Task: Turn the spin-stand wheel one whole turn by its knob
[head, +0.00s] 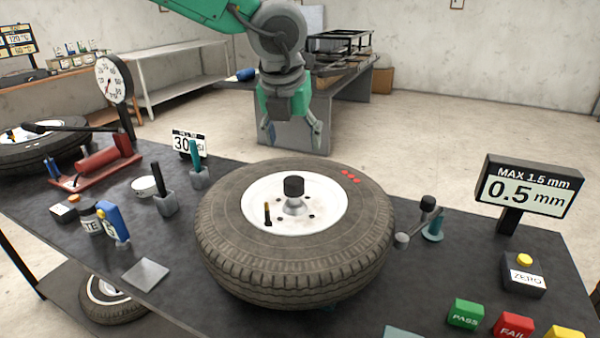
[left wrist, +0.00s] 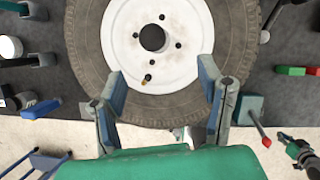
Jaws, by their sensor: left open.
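The wheel (head: 225,240) lies flat on the dark bench, its tyre around a white rim (head: 325,215). A small dark upright knob (head: 267,214) stands on the rim, left of the black-capped hub (head: 293,187). My left gripper (head: 293,142) points down behind and above the wheel, open and empty, apart from the knob. In the left wrist view, the knob (left wrist: 147,78) shows between the spread fingers (left wrist: 162,82), below the hub (left wrist: 152,38). A dark jointed part (left wrist: 297,150) at the right edge may be my right gripper; its fingers are unclear.
A display (head: 528,190) reading 0.5 mm and a ZERO button box (head: 523,275) stand right of the wheel. A small roller arm (head: 428,215) stands close to its right side. PASS and FAIL blocks (head: 513,326) lie front right.

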